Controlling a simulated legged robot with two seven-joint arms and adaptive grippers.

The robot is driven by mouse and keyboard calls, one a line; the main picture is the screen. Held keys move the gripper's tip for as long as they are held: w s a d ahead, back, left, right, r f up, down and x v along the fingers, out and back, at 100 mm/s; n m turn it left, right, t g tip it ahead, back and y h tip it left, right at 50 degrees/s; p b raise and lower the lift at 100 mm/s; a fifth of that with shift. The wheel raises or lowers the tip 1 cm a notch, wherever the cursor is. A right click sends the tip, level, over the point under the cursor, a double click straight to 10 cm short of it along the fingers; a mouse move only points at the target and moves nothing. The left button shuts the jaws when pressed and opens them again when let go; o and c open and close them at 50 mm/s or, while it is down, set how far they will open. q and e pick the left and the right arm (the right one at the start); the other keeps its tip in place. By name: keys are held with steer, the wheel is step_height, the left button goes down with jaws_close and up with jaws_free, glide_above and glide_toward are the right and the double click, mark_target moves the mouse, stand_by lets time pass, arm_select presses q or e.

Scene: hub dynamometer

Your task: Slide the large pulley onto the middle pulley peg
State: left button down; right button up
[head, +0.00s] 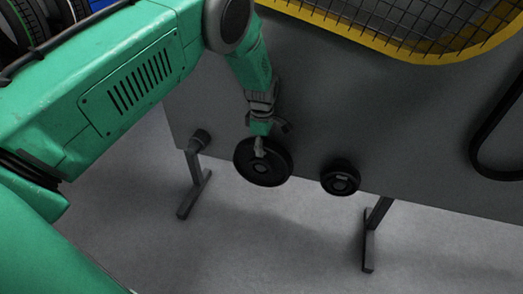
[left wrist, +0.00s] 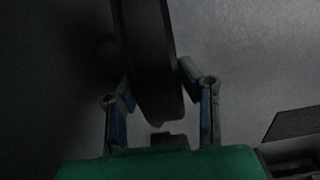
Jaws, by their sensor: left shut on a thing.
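The large pulley (head: 278,166) is a black disc in front of the grey panel, its face turned towards the head camera. My left gripper (head: 259,148) reaches down over its upper part and is shut on it. In the left wrist view the large pulley (left wrist: 148,55) stands edge-on between the two fingers of my left gripper (left wrist: 160,100). The middle pulley peg does not show; the pulley may be hiding it. I cannot tell whether the pulley is on a peg or in front of one. My right gripper is out of view.
A bare dark peg (head: 201,138) sticks out of the panel (head: 330,110) to the left. A smaller black pulley (head: 340,178) sits at the right. A black belt (head: 478,140) hangs at the far right. A yellow-framed mesh guard (head: 400,35) is above. Stand legs (head: 188,190) are below.

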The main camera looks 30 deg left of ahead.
arm_select(q)
steer(key=shift+w+a, duration=0.1)
steer(key=shift+w, duration=0.55)
stand_by(0.5)
steer(key=c, duration=1)
jaws_free()
steer(key=o, duration=0.3)
steer(key=shift+s+f+b, duration=0.15)
steer(key=shift+b, duration=0.15)
steer(key=shift+r+p, duration=3.15)
steer(key=shift+r, duration=0.7)
